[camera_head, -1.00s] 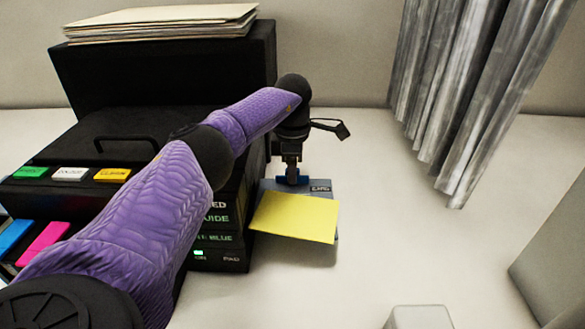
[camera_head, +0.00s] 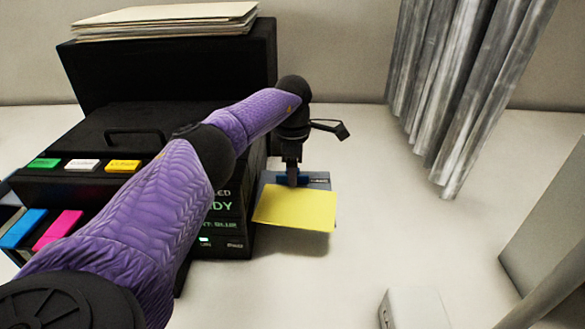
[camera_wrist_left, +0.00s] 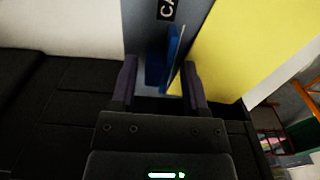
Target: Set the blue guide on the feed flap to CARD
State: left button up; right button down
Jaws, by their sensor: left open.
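The grey feed flap (camera_head: 318,175) sticks out from the right side of the black printer (camera_head: 228,225). A yellow sheet (camera_head: 295,208) lies over its front part. The blue guide (camera_head: 304,181) is on the flap, partly hidden by my left gripper (camera_head: 292,180). In the left wrist view the blue guide (camera_wrist_left: 173,50) stands between the fingers of my left gripper (camera_wrist_left: 157,85), which are apart, with gaps on both sides. A dark label (camera_wrist_left: 167,10) reading "CA", cut off by the frame edge, lies just beyond the guide. My right gripper is out of view.
The printer's screen (camera_head: 222,207) shows "DY" and "BLUE", partly hidden by my arm. Green, white and yellow buttons (camera_head: 123,166) sit on its top. Grey curtain strips (camera_head: 450,90) hang at the right.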

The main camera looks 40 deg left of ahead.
pick_arm(q)
notch_tip(320, 180, up, 10)
jog(key=p, duration=0.1)
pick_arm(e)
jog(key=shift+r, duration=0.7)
